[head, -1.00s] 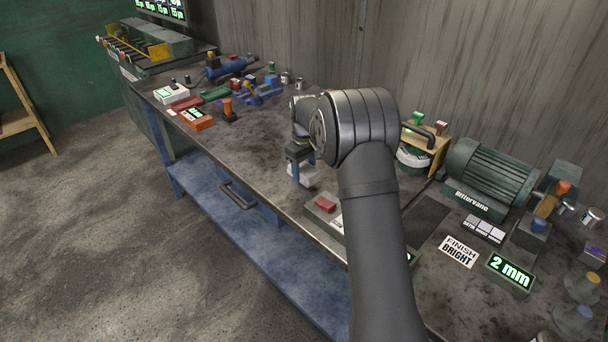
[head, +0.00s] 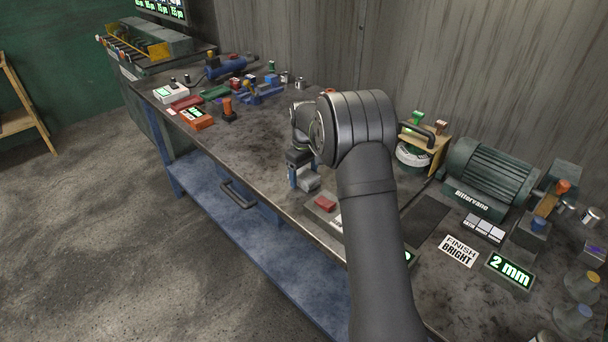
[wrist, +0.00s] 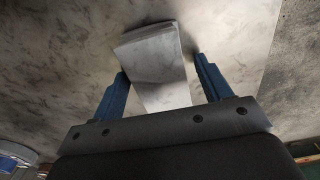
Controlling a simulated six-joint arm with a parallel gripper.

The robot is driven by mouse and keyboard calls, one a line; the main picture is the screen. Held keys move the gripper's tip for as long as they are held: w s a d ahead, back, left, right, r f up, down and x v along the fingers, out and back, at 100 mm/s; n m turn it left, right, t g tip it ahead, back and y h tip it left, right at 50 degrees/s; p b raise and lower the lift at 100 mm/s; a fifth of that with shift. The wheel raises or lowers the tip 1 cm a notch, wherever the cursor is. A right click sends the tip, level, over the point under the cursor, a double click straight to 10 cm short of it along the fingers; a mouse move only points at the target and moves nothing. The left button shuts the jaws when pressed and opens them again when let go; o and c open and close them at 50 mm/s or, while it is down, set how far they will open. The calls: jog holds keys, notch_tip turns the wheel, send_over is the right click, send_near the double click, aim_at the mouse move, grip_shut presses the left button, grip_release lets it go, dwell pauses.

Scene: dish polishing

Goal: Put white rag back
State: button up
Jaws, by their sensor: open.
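The white rag (wrist: 152,55) is a pale folded strip in the wrist view. It lies between the two blue fingers of my gripper (wrist: 161,68), which are spread apart with gaps on both sides of it. In the head view the rag (head: 309,183) shows as a small light grey block near the front edge of the workbench. My gripper (head: 298,183) is low over the bench there, beside and around the rag. The arm hides part of this spot, and I cannot tell from the head view whether a finger touches the rag.
A grey block with a red top (head: 325,204) stands close to the right of the rag. The bench's front edge (head: 270,213) is near. Bare bench top (head: 245,140) lies to the left. A green motor (head: 490,175) and a "2 mm" display (head: 510,272) are at right.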

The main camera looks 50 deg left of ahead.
aim_at(304, 173)
notch_tip(304, 173, up, 12)
dwell(0.4)
notch_tip(304, 173, down, 12)
jog(key=shift+f, duration=0.1)
jog(key=shift+r, duration=1.8)
